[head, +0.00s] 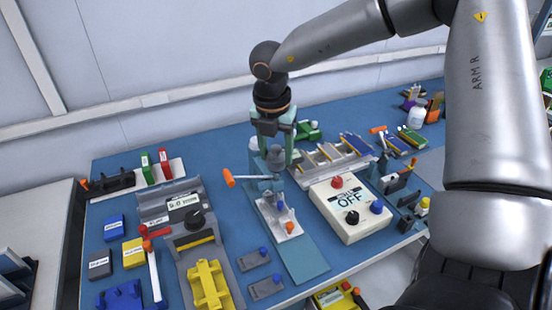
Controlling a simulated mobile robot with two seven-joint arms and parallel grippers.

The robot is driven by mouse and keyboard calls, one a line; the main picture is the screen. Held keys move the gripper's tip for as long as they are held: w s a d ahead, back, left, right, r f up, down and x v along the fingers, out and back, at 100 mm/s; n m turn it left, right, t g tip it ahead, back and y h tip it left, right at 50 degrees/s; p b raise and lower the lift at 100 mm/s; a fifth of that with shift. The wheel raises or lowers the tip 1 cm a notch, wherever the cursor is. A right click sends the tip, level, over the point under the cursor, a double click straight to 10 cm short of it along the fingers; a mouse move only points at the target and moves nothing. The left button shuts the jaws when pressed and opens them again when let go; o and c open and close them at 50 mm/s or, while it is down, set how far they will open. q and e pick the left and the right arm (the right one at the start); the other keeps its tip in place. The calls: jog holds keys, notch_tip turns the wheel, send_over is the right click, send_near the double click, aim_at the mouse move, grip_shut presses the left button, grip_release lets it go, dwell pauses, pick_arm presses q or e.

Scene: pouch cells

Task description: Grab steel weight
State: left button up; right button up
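A grey steel-looking weight (277,158) with a rounded top stands on a blue-grey press-like fixture (308,262) near the middle of the bench in the head view. My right gripper (275,152) points down directly over it. Its two green fingers are spread apart, one on each side of the weight's upper part, and they seem not to press on it. The lower fingertips are partly hard to make out against the fixture. My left gripper is not in view.
An orange-handled lever (229,178) sticks out left of the fixture. A white control box (349,207) reading OFF stands to the right. A tray with slots (322,164) lies behind. Yellow (207,286) and blue (122,296) fixtures fill the front left. Bare blue bench shows at the back left.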

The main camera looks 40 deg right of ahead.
grip_shut()
jog(key=shift+r, duration=0.1)
dwell(0.5)
